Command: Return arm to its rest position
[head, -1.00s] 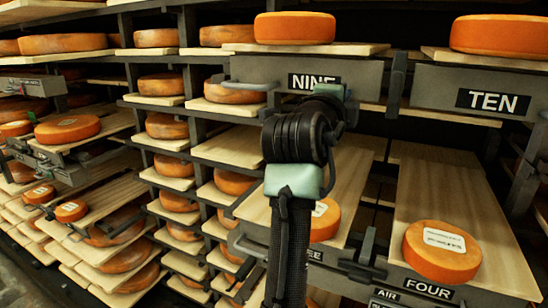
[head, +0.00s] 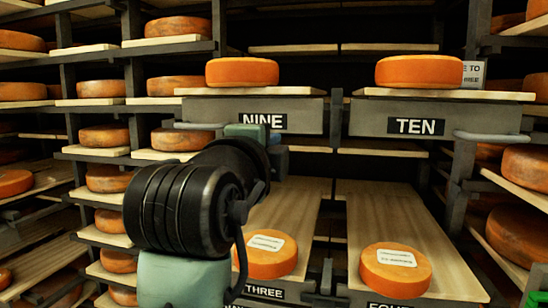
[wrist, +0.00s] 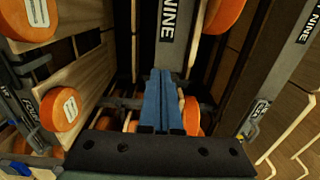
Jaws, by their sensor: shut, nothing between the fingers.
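My arm, with a black jointed segment and pale green parts, rises at the lower middle-left of the head view. My gripper (wrist: 161,78) shows in the wrist view as two blue fingers pressed together, with nothing between them. In the head view it is mostly hidden behind my arm. The fingers point toward the shelf labelled NINE (head: 310,116), which appears sideways in the wrist view (wrist: 172,30). No cheese touches the fingers as far as I can see.
Orange cheese wheels sit on boards NINE (head: 242,72), TEN (head: 419,71), THREE (head: 264,255) and FOUR (head: 396,270). Board FOUR (head: 400,215) has bare wood behind its wheel. Racks with several wheels stand on the left and the right.

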